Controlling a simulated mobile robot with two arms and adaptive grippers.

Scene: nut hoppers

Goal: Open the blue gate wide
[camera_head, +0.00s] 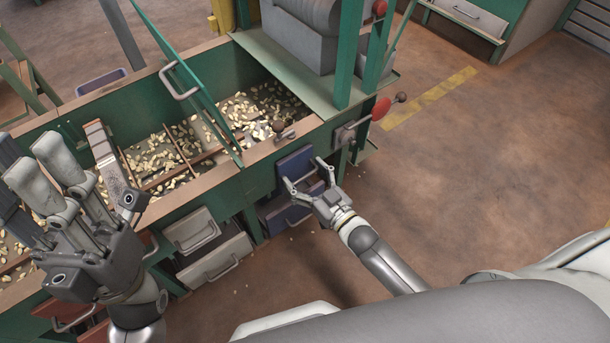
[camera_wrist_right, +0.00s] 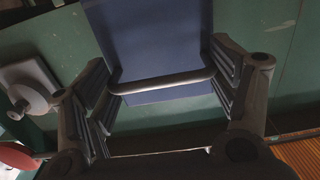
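The blue gate (camera_head: 294,163) is a blue panel on the green front of the hopper unit, just left of my right gripper (camera_head: 308,176). In the right wrist view the blue gate (camera_wrist_right: 150,40) fills the upper middle, with a dark bar handle (camera_wrist_right: 162,82) across its lower part. My right gripper's fingers are wide apart, one near each end of the handle; I cannot tell whether they touch it. My left gripper (camera_head: 62,165) is large in the foreground at left, its fingers apart and empty, hiding part of the hoppers.
Green hoppers with nuts (camera_head: 257,105) and brown dividers lie behind. A tilted green panel with a handle (camera_head: 178,82) stands over them. White-grey drawers (camera_head: 192,231) and a lower blue panel (camera_head: 283,216) are below. A red knob (camera_head: 381,108) protrudes right. Brown floor at right is clear.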

